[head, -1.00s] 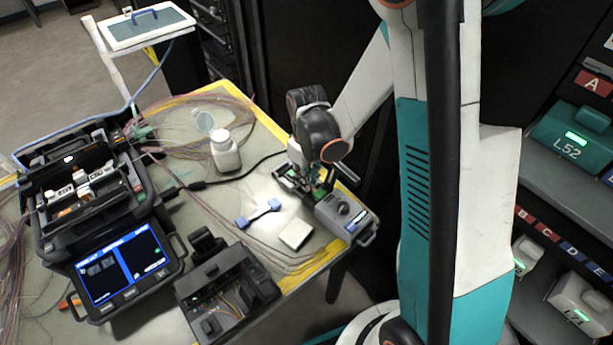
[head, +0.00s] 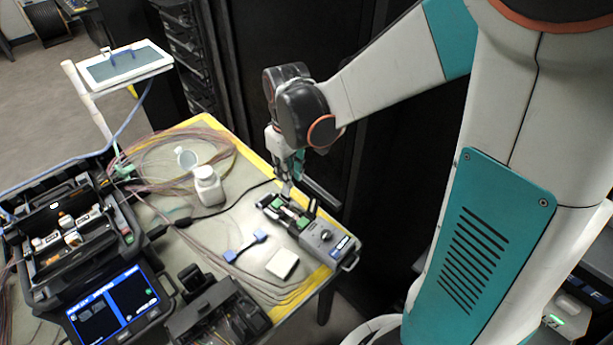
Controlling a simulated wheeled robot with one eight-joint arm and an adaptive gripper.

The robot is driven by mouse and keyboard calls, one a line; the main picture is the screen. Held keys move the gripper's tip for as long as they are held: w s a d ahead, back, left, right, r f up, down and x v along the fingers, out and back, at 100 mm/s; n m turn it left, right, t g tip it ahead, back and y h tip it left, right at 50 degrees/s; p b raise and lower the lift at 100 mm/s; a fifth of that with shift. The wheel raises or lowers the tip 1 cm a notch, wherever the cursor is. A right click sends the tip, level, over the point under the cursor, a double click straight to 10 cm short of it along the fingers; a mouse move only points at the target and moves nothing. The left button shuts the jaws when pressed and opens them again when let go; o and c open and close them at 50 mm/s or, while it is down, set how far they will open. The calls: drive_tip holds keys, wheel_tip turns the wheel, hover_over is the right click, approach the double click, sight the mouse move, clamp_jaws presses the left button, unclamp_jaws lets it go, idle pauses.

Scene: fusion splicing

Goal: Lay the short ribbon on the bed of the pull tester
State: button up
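The pull tester (head: 326,241) is a grey box with a dark knob at the yellow-taped right edge of the table. Its bed (head: 285,211) has green clamp parts and pale pieces between them. I cannot tell whether a short ribbon lies there; a strip that thin is too small to make out. My gripper (head: 289,187) points down just above the far end of the bed. Its fingers are small and partly dark against the background, so I cannot tell whether they are open or hold anything. A blue two-ended piece with a dark middle (head: 246,246) lies on the table left of the tester.
A white square pad (head: 282,263) lies in front of the tester. A white bottle (head: 208,188) with its lid open stands behind. The splicer (head: 75,240) and a black tool case (head: 215,318) fill the left and front. Loose fibres cross the table.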

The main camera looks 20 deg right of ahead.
drive_tip(key=s+r+m+t, duration=0.4)
drive_tip(key=s+r+t, duration=0.2)
drive_tip(key=s+r, duration=0.6)
drive_tip(key=shift+s, duration=0.9)
idle(0.5)
